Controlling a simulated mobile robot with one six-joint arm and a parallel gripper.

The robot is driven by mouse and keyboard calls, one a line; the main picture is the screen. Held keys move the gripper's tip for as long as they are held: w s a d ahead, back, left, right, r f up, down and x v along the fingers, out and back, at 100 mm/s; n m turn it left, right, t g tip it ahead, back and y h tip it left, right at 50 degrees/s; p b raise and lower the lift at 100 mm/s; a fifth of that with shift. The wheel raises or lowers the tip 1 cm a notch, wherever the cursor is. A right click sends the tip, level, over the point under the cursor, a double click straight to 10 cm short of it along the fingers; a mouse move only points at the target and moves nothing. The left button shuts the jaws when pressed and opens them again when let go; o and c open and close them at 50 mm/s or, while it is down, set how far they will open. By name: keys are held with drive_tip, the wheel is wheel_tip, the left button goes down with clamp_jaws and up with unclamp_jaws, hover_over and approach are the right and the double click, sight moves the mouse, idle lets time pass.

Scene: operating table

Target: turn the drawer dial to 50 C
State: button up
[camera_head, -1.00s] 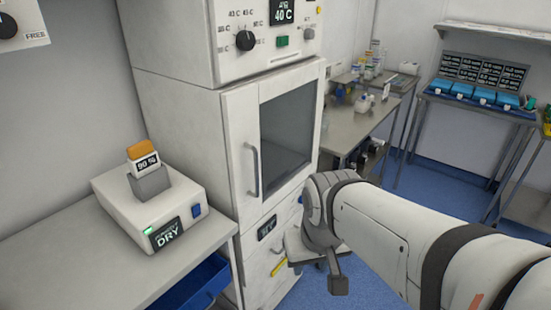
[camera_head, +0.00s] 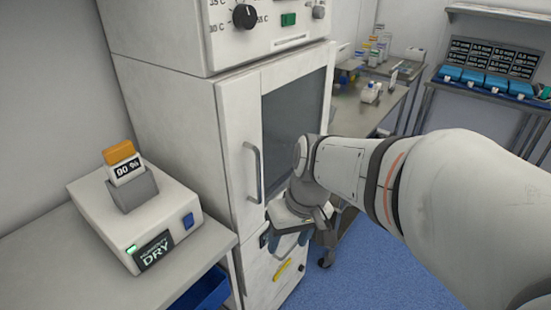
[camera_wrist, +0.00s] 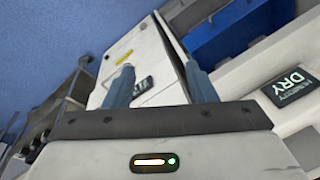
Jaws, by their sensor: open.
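The lower drawer front (camera_head: 262,286) is white with a yellow strip, at the bottom of the tall cabinet. A small dark round part (camera_head: 301,267) shows at its right edge; I cannot tell if it is the drawer dial. No dial setting is readable there. My gripper (camera_head: 290,243) hangs in front of the drawer and partly covers its small display. In the wrist view, my gripper (camera_wrist: 160,80) has its two blue-grey fingers apart, with the drawer's dark display (camera_wrist: 142,88) showing between them. Nothing is held.
The tall cabinet has a glass door with a grey handle (camera_head: 252,172) and an upper black dial (camera_head: 245,17) with C marks. A DRY device (camera_head: 135,215) holding an orange-topped 90 % block stands on the left bench (camera_head: 50,262). Blue floor (camera_head: 370,270) is open at right.

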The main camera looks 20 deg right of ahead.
drive_tip(key=w+d+f+n+t+y+b, duration=0.2)
drive_tip(key=w+d+f+y+b, duration=0.3)
drive_tip(key=w+f, duration=0.35)
drive_tip(key=w+d+f+n+t+y+b, duration=0.15)
drive_tip(key=w+f+y+b, duration=0.25)
drive_tip(key=w+f+b, duration=0.5)
drive_tip(key=w+d+f+n+t+b, duration=0.1)
drive_tip(key=w+d+f+t, duration=0.2)
drive_tip(key=d, duration=0.3)
drive_tip(key=w+d+f+t+y+b, duration=0.1)
drive_tip(key=w+d+f+t+b, duration=0.15)
drive_tip(key=d, duration=0.35)
drive_tip(key=w+d+f+n+t+b, duration=0.1)
drive_tip(key=w+d+f+t, duration=0.25)
drive_tip(key=d, duration=0.35)
drive_tip(key=x, duration=0.8)
drive_tip(key=shift+w, duration=0.15)
drive_tip(key=shift+f, duration=0.1)
drive_tip(key=shift+c, duration=0.5)
